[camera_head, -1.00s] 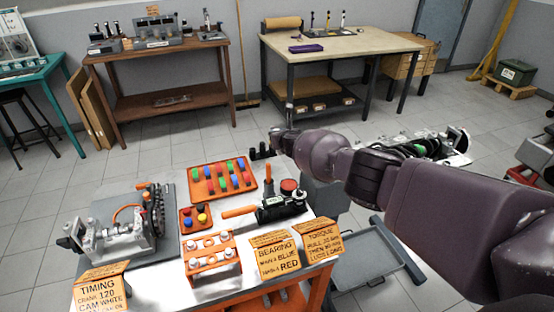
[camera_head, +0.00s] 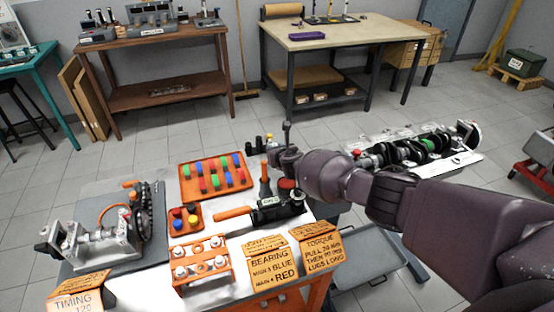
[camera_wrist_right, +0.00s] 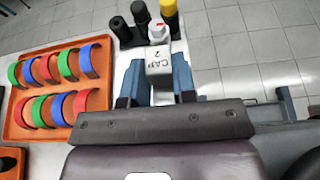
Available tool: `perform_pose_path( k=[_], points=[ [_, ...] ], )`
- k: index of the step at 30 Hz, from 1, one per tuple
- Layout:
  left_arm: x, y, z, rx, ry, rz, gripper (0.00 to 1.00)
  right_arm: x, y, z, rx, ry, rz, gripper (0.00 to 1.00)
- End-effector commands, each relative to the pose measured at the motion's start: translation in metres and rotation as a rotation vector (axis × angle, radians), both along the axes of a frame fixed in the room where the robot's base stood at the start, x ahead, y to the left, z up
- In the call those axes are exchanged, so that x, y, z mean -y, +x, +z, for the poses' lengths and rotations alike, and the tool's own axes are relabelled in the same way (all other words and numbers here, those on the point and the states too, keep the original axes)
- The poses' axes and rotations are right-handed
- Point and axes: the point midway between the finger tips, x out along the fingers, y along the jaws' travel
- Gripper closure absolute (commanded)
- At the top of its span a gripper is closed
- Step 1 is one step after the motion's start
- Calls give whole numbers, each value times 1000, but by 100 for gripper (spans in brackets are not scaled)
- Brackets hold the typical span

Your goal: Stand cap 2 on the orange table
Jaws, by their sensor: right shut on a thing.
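Cap 2 (camera_wrist_right: 158,60), a pale grey block lettered "CAP 2", is between the blue-grey fingers of my right gripper (camera_wrist_right: 158,82) in the wrist view. My right gripper (camera_head: 280,152) is shut on it above the back right corner of the orange table (camera_head: 212,293), which has a white top and orange frame. In the head view I cannot make out the cap clearly. How high the cap is above the tabletop cannot be told. My left gripper is in neither current view.
An orange tray of coloured bearing shells (camera_head: 190,192) lies left of my right gripper. Dark bottles, one yellow-topped (camera_wrist_right: 170,12), stand just beyond the cap. An engine block with crankshaft (camera_head: 420,148) is at right.

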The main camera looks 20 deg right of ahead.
Motion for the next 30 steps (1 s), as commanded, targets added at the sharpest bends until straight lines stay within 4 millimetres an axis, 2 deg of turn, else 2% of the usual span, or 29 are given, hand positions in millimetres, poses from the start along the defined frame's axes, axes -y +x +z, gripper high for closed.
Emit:
perform_pose_path(
  k=[1,9,24,25,29,30],
  points=[
    [1,2,-7,5,-1,-1,56,-1,0,-9,1,0,0,100],
    [2,6,-33,4,-1,-4,56,0,6,-32,0,0,-1,100],
    [3,9,-31,15,-2,-6,56,0,6,-35,0,2,-3,100],
    [3,9,-30,15,-2,-6,56,1,6,-35,-1,1,-3,70],
    [3,9,-30,15,-1,-7,56,1,6,-35,-1,1,-3,50],
    [3,9,-30,15,-1,-7,56,1,6,-35,-1,0,-2,49]
  ],
)
